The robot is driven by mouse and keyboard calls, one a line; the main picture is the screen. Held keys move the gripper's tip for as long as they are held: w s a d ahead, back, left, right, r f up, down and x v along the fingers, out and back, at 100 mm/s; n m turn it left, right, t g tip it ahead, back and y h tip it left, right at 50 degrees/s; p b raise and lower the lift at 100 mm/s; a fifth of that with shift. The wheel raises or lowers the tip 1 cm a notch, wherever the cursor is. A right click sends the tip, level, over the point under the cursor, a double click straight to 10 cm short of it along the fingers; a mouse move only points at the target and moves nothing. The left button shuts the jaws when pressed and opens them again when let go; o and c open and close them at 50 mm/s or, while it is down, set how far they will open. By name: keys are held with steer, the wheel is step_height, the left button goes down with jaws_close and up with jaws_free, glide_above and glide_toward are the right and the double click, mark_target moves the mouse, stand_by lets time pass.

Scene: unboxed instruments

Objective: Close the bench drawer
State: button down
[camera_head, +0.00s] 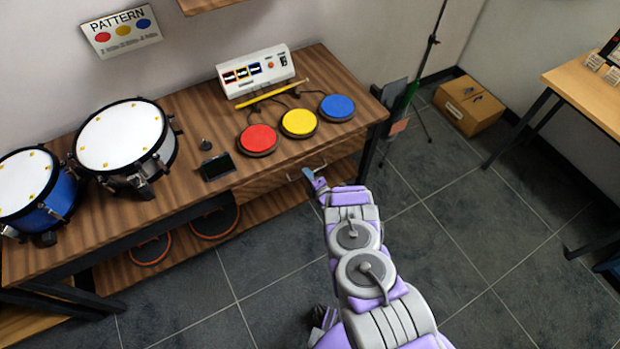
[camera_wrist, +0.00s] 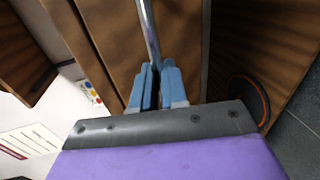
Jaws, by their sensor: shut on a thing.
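The wooden bench drawer (camera_head: 270,182) is under the bench top, below the red and yellow pads. Its front (camera_wrist: 112,30) fills the upper middle of the wrist view. A metal bar handle (camera_wrist: 147,25) runs down from the top of the wrist view to my fingers. My gripper (camera_wrist: 154,88) has blue fingers shut on this handle. In the head view my gripper (camera_head: 311,177) is at the drawer front, with my arm reaching up from the lower right. I cannot tell how far the drawer stands out; its inside does not show.
The bench (camera_head: 215,110) carries two drums, a white console (camera_head: 255,72), a drumstick and three coloured pads. A lower shelf (camera_head: 180,235) holds orange-rimmed round things. A cardboard box (camera_head: 468,105) and another table (camera_head: 590,95) are at the right. The tiled floor before the bench is clear.

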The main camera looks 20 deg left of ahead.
steer(key=shift+w+d, duration=0.3)
steer(key=shift+w, duration=0.35)
steer(key=c, duration=1.4)
jaws_free()
steer(key=shift+f, duration=0.15)
steer(key=shift+o, duration=1.1)
steer(key=shift+s, duration=0.1)
steer(key=shift+a, duration=0.2)
steer(key=shift+s+a, duration=0.1)
steer(key=shift+s, duration=0.05)
steer(key=p+v, duration=0.5)
steer(key=v, duration=1.2)
steer(key=shift+s, duration=0.15)
